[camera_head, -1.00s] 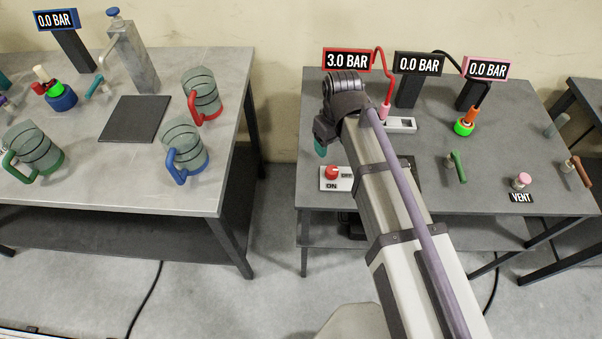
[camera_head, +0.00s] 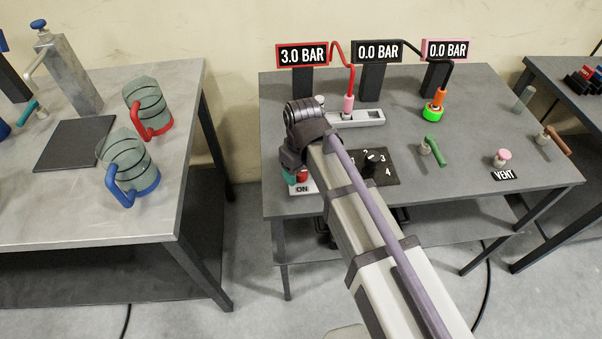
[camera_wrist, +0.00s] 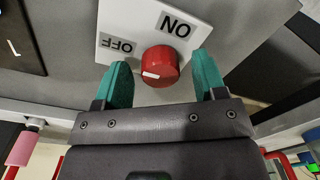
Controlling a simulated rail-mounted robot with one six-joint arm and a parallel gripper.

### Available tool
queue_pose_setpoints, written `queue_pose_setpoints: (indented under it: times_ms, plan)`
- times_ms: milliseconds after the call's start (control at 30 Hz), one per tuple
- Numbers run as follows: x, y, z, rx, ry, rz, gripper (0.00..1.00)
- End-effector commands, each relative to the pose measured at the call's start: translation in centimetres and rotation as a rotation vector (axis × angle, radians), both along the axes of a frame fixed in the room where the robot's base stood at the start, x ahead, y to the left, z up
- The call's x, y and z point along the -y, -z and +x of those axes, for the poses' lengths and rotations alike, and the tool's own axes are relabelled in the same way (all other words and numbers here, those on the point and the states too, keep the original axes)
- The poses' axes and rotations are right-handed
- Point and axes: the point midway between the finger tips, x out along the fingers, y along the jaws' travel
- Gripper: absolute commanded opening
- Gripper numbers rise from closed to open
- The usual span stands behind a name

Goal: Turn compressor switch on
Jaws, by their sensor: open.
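The compressor switch is a red round knob (camera_wrist: 160,66) on a white plate (camera_wrist: 118,20) labelled ON and OFF. In the wrist view its white mark is on the left, towards the OFF side. In the head view my gripper (camera_head: 297,177) is over the plate at the table's front left edge. It hides OFF and most of the knob; the ON label (camera_head: 302,188) shows.
A black dial (camera_head: 374,158) numbered to 4 sits right of my arm. Behind are a red-framed display (camera_head: 303,55) reading 3.0 BAR and two reading 0.0 BAR. A green-handled valve (camera_head: 434,150) and a pink vent button (camera_head: 503,157) stand further right.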

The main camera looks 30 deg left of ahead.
Motion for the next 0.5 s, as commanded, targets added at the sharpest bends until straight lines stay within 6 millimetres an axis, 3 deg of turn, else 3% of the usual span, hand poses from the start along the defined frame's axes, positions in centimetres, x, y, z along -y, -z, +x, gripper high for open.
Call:
queue_pose_setpoints:
  times_ms: [67,500]
  plan:
    - [0.00,-0.07,0.00,0.000,0.000,0.000,0.62]
    - [0.00,-0.06,0.00,0.000,0.000,0.000,0.20]
